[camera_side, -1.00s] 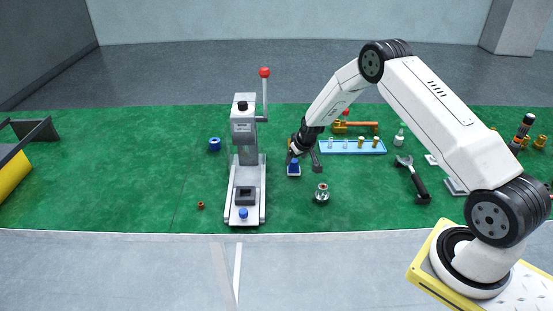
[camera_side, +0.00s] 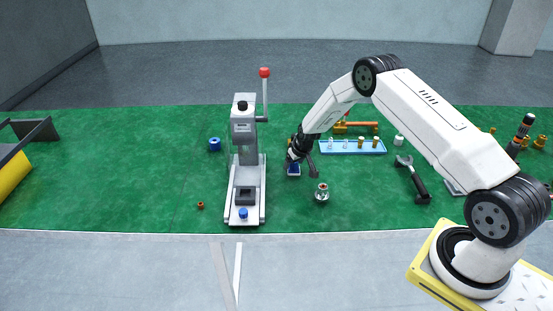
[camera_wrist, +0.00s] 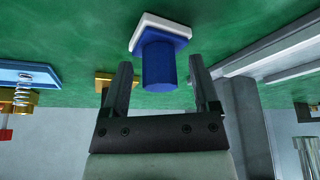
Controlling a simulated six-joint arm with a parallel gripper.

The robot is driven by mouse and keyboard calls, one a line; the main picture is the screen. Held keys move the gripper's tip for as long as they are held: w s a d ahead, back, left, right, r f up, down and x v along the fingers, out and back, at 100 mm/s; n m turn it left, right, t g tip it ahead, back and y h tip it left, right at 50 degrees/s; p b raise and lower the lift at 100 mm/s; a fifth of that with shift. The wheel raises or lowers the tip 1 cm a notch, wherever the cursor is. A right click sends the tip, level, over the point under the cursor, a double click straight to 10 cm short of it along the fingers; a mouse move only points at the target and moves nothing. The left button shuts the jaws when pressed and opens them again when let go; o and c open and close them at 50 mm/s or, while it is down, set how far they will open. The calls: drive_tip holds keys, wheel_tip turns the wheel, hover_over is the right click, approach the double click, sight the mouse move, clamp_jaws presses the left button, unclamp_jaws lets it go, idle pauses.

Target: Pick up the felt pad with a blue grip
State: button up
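The felt pad (camera_wrist: 160,25) has a white and dark blue flat base and a blue cylindrical grip (camera_wrist: 158,65). In the wrist view the blue grip lies between the two fingers of my gripper (camera_wrist: 158,75), with a visible gap on each side. My gripper is open. In the side view my gripper (camera_side: 296,160) is low over the felt pad (camera_side: 293,170) on the green mat, and hides most of the blue grip there.
A grey press (camera_side: 245,190) with a red-knobbed lever stands left of my gripper. A blue tray (camera_side: 352,147) with small parts lies to the right. A metal fitting (camera_side: 322,192) is nearby in front. A wrench (camera_side: 413,180) lies farther right. The mat's left side is mostly clear.

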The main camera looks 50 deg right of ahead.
clamp_jaws()
drive_tip(key=shift+r, duration=0.2)
drive_tip(key=shift+r, duration=0.45)
drive_tip(key=s+a+r, duration=0.3)
drive_tip(key=s+r, duration=0.8)
drive_tip(key=s, duration=0.2)
drive_tip(key=shift+s+a+r, duration=0.2)
drive_tip(key=shift+a+r, duration=0.15)
drive_tip(key=shift+a, duration=0.05)
